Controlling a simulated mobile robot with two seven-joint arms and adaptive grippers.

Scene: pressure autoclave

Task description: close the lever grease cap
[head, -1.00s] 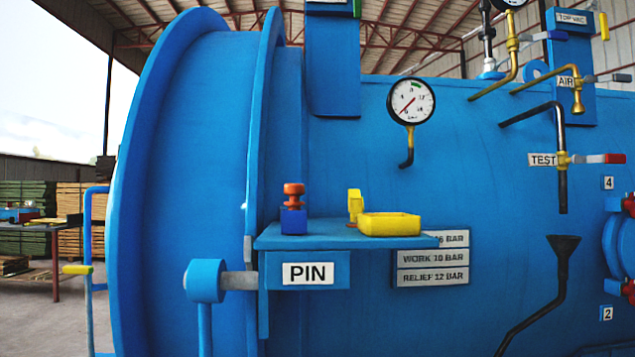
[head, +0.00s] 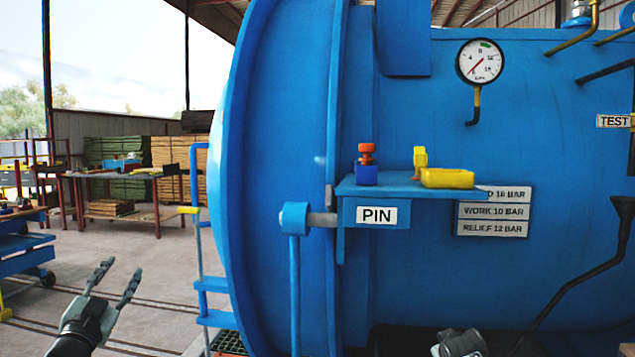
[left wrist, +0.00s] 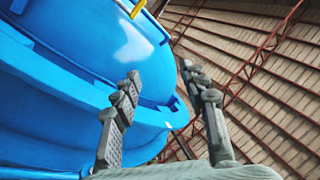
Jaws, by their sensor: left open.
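I cannot single out a grease cap for certain. A lever with a yellow grip (head: 188,210) stands beside the left end of the big blue vessel (head: 272,120). Another blue lever arm with a round hub (head: 296,217) stands in front of the vessel, left of the PIN label (head: 377,215). My left gripper (head: 117,272) is open and empty at the lower left, apart from the vessel and levers. In the left wrist view its fingers (left wrist: 158,72) are spread, with blue metal and the roof behind them.
A gauge (head: 479,62) sits above. A blue cart (head: 22,255) and a table (head: 85,177) stand left. The floor between them and the vessel is clear.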

